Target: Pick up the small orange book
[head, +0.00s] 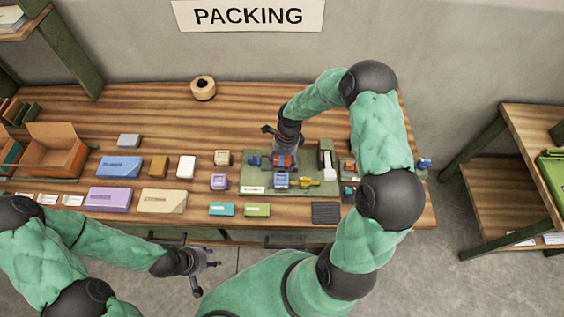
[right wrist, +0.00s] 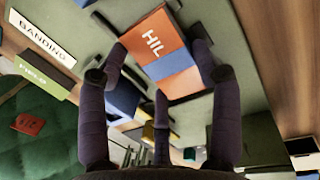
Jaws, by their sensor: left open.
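The small orange book (right wrist: 157,45) has a blue band and white letters and lies on the green mat (head: 246,180) on the table. In the head view the orange book (head: 284,159) is partly hidden by my right gripper (head: 284,151), which points down over it. In the right wrist view the fingers of my right gripper (right wrist: 160,62) are around the book, one near each side and a third below. I cannot tell whether they press on it. My left gripper (head: 204,277) is open and empty, in front of the table's front edge.
Beside the orange book on the mat are a blue item (head: 281,181), a yellow item (head: 307,182) and a white upright item (head: 327,160). Several boxes, including a purple one (head: 108,200), lie to the left. A tape roll (head: 203,88) stands at the back. The back middle is clear.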

